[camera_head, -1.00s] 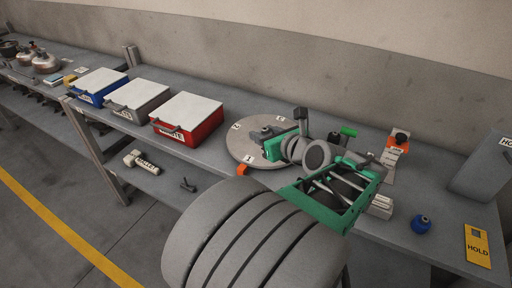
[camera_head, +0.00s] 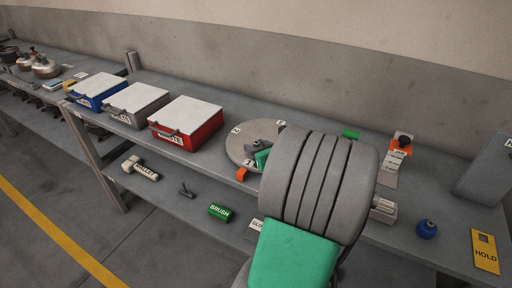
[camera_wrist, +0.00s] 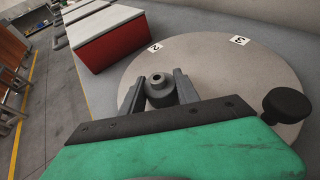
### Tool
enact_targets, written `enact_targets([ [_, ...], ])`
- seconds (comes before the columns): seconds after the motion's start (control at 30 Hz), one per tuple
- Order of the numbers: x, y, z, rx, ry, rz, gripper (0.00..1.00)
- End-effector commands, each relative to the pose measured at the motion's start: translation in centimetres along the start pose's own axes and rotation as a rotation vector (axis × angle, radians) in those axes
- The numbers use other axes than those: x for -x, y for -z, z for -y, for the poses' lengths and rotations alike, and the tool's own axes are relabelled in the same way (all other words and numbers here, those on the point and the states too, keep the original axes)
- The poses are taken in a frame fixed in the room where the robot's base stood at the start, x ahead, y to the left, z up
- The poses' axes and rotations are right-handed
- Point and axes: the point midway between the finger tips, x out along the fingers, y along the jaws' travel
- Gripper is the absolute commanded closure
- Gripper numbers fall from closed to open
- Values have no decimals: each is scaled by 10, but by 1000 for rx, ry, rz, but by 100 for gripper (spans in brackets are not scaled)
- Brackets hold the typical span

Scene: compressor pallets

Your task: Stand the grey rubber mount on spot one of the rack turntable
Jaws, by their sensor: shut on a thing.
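The grey rubber mount (camera_wrist: 160,88) is between the two grey fingers of my gripper (camera_wrist: 159,92) in the wrist view, and the fingers are shut on it. The mount's round top with a small stud shows; its base is hidden. The round turntable (camera_wrist: 225,75) lies beneath and beyond it, with tags 2 and 3 in sight on its far side. In the head view the turntable (camera_head: 236,148) shows tags 1, 2 and 3, and my gripper is largely hidden behind my arm. I cannot tell whether the mount touches the turntable.
A red waste box (camera_head: 187,122), a grey box (camera_head: 136,103) and a blue box (camera_head: 96,90) stand left of the turntable. A black knob (camera_wrist: 287,105) is at its right. An orange block (camera_head: 241,174) sits at its front edge. A blue item (camera_head: 427,229) lies further right.

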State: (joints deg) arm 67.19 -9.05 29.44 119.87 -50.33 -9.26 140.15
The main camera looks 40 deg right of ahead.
Motion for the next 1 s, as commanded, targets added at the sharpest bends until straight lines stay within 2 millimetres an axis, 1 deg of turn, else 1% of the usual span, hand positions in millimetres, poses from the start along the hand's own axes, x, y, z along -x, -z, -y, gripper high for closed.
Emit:
enact_targets([
  [0.03,-1,2,0,-1,0,-1,100],
  [0.07,-1,2,0,0,0,0,61],
  [0.3,0,2,0,-1,0,-1,41],
  [0.57,0,0,0,0,0,0,41],
  [0.67,8,-2,1,-1,2,-1,41],
  [0.77,28,-3,2,-2,7,0,41],
  [0.9,66,-4,3,-3,10,0,41],
  [1.0,91,-3,3,-3,9,0,41],
])
